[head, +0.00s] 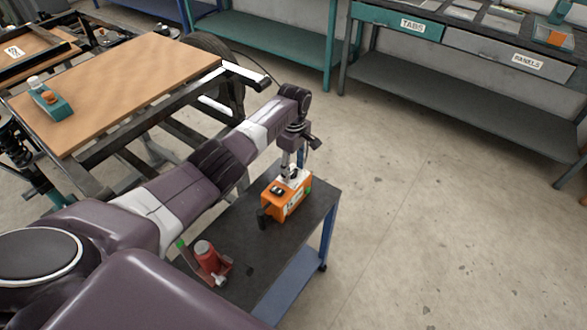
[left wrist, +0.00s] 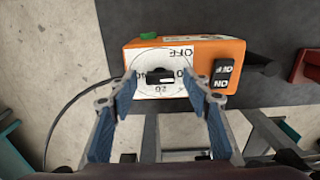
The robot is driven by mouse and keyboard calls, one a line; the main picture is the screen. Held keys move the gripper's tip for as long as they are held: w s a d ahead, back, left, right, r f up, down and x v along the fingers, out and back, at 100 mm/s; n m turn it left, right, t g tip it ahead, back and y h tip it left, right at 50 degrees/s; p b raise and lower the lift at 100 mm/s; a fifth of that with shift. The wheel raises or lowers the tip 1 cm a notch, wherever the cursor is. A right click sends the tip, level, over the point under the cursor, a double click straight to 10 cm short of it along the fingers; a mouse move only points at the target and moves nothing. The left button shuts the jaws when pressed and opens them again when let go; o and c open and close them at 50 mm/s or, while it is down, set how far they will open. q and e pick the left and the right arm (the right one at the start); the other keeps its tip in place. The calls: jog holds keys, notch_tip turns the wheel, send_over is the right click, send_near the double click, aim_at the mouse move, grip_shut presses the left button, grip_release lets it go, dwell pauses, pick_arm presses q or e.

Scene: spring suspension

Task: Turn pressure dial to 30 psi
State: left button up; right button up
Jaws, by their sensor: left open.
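The orange pressure box (head: 284,205) stands on the dark top of a small cart in the head view. In the left wrist view, the orange box (left wrist: 205,50) has a round white dial face with printed marks and a black knob (left wrist: 160,75) at its middle. The marks are too unclear to read the setting. My left gripper (head: 291,176) is over the box. In the wrist view my left gripper (left wrist: 172,88) is open, its blue-padded fingers spread to either side of the knob, with gaps visible. An on/off rocker switch (left wrist: 225,76) is beside the dial. My right gripper is not seen.
A red jack-like device (head: 211,262) stands on the cart top (head: 238,232) near the box. A wooden-topped bench (head: 130,75) with a teal bottle-like item (head: 50,102) is at left. Shelves labelled TABS and PANELS (head: 460,75) are at back right. The floor at right is clear.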

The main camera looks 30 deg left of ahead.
pick_arm(q)
jog(key=shift+f, duration=0.1)
jog(key=shift+c, duration=0.4)
jog(key=c, duration=1)
jog(key=shift+c, duration=0.4)
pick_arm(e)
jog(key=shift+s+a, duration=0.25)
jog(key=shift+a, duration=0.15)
